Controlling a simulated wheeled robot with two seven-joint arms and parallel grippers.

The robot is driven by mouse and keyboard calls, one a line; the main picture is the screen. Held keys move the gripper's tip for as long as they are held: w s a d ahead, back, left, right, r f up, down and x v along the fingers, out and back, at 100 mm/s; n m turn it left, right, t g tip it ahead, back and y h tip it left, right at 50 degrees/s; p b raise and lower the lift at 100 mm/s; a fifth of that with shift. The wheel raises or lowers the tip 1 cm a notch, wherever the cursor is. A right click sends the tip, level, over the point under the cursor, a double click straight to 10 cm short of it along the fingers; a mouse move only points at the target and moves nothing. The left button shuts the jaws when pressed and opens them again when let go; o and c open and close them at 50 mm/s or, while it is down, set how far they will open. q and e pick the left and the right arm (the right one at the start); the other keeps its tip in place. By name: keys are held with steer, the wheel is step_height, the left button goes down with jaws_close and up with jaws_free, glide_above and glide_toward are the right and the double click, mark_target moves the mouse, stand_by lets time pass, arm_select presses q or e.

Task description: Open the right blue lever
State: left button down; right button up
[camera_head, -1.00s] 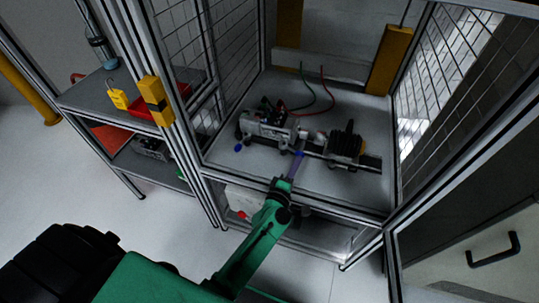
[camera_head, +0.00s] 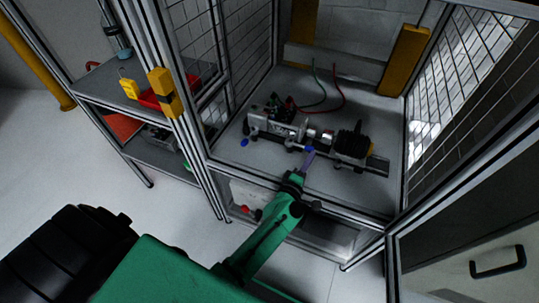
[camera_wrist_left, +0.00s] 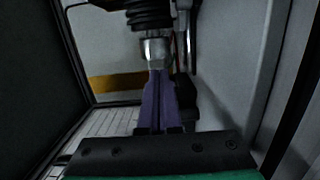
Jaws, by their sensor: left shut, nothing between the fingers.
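The right blue lever (camera_head: 309,149) is a small blue piece at the front edge of the servo test bench, just left of the black ribbed part (camera_head: 352,143). Another blue lever (camera_head: 244,142) shows at the bench's left end. My left gripper (camera_head: 309,156) is shut and empty. Its purple fingertips are right at the right lever and partly overlap it; I cannot tell if they touch. In the left wrist view the shut fingers (camera_wrist_left: 159,78) point at a silver cylinder (camera_wrist_left: 156,51) below a black ribbed part (camera_wrist_left: 150,14). No blue lever can be made out there. My right gripper is not seen.
The bench stands on a grey table (camera_head: 235,165) inside a cell of metal posts and mesh. Red and green cables (camera_head: 335,95) rise behind it. A shelf with a red bin (camera_head: 150,98) is at left.

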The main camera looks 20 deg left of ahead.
arm_select(q)
steer(key=shift+r, duration=0.15)
steer(key=shift+s, duration=0.3)
steer(key=s+a, duration=0.1)
steer(key=s, duration=1.3)
steer(key=shift+a, duration=0.1)
